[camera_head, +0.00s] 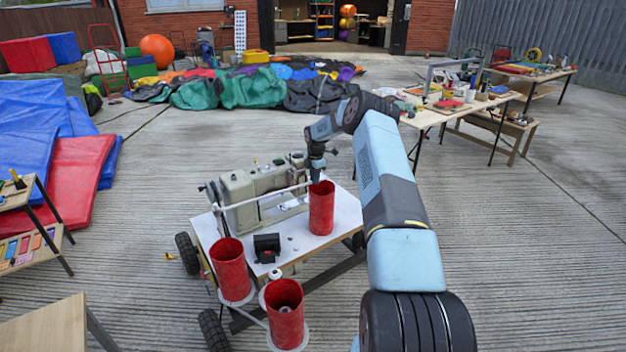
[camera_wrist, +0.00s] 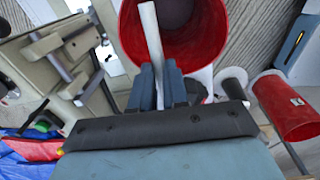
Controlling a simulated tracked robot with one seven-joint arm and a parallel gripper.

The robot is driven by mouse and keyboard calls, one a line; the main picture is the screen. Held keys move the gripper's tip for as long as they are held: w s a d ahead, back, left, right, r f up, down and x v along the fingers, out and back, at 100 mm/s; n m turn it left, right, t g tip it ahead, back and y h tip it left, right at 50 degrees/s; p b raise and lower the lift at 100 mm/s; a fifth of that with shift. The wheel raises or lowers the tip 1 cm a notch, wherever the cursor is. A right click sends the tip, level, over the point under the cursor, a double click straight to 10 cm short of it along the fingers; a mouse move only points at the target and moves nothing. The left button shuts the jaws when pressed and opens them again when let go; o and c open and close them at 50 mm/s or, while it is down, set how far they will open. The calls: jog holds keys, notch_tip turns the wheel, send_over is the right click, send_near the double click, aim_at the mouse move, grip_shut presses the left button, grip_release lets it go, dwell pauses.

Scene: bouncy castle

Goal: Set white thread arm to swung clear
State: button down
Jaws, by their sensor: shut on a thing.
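The white thread arm (camera_head: 262,196) is a thin white rod. In the head view it runs from the left end of the grey-beige sewing machine (camera_head: 250,187) across its front to my gripper (camera_head: 316,180). In the wrist view my gripper (camera_wrist: 160,88) is shut on the white thread arm (camera_wrist: 151,32), which passes between the blue-grey fingers. The fingers hide the part that they hold. A red cylinder (camera_head: 321,212) stands on the white table top beneath my gripper. Its open mouth (camera_wrist: 178,50) lies behind the rod in the wrist view.
The machine sits on a wheeled cart with a white top (camera_head: 300,240). A small black box (camera_head: 267,247) lies on it in front. Two more red cylinders, left (camera_head: 230,270) and right (camera_head: 285,315), stand at the cart's near side. Open concrete (camera_head: 520,240) lies to the right.

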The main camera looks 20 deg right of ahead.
jog(key=shift+a, duration=0.2)
jog(key=c, duration=1.1)
grip_release()
jog(key=shift+d, duration=0.1)
jog(key=shift+r, duration=0.1)
jog(key=r, duration=0.9)
jog(key=s+r, duration=0.1)
jog(key=r, duration=0.3)
jog(key=shift+r, duration=0.2)
